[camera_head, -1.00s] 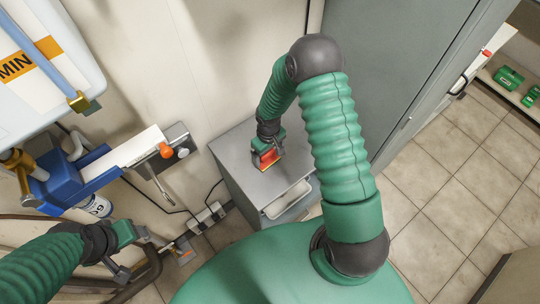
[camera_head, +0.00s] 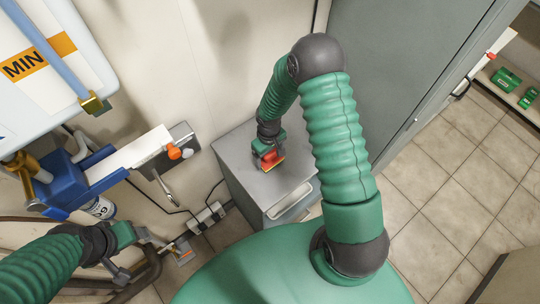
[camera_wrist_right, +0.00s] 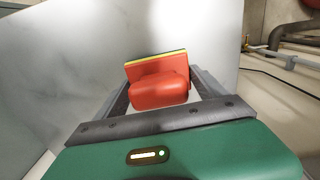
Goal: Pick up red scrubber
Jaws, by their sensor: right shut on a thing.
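The red scrubber (camera_head: 271,160) is at the top of the grey cabinet, with a thin yellow and dark layer along one edge. It also shows in the right wrist view (camera_wrist_right: 158,86), between the two fingers. My right gripper (camera_head: 266,155) reaches down over the cabinet top and is shut on the scrubber. Whether the scrubber touches the cabinet top cannot be told. My left gripper (camera_head: 148,243) is at the lower left, away from the scrubber; its fingers look apart and nothing shows between them.
The grey drawer cabinet (camera_head: 236,160) has a mostly bare top and a pale handle. A tall grey locker (camera_head: 395,75) stands to its right. A blue and white wall fixture (camera_head: 95,178) and a power strip (camera_head: 208,217) are at the left.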

